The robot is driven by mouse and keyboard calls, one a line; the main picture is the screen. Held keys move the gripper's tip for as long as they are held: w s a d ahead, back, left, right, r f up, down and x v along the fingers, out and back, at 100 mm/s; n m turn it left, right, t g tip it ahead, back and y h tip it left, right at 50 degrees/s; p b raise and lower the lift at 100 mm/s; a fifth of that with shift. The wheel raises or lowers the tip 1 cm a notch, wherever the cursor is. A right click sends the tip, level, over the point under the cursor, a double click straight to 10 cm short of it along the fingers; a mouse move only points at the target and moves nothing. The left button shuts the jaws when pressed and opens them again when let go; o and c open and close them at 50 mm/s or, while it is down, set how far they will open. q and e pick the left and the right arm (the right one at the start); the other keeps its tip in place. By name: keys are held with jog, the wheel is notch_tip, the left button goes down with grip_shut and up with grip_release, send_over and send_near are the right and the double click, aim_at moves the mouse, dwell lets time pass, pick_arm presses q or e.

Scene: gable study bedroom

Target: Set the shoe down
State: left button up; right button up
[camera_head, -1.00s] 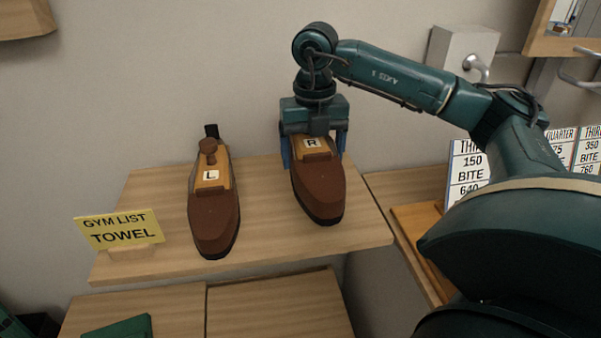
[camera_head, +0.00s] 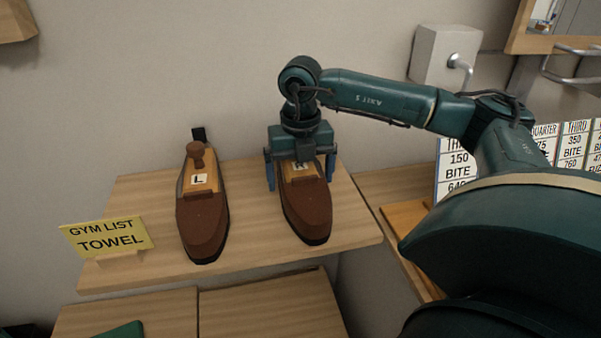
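A brown shoe with a tan upper and an "R" label (camera_head: 306,212) sits on the wooden shelf top (camera_head: 255,245), toe towards me. My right gripper (camera_head: 300,178) is above its heel end, one blue finger on each side. The fingers are spread, with a small gap visible at the left finger. The gripper body partly covers the label. A matching shoe with an "L" label (camera_head: 204,222) stands to the left, apart from it, with a brown knob and a dark upright piece at its heel. My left gripper is not in view.
A yellow "GYM LIST TOWEL" sign (camera_head: 106,236) stands at the shelf's front left. A green item (camera_head: 122,330) lies lower down. Number boards (camera_head: 563,150) stand at the right behind my arm. The wall is close behind the shelf.

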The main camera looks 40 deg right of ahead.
aim_at(301, 168)
jog(key=shift+o, duration=0.6)
jog(key=shift+r, duration=0.2)
notch_tip(301, 168, up, 12)
dwell(0.4)
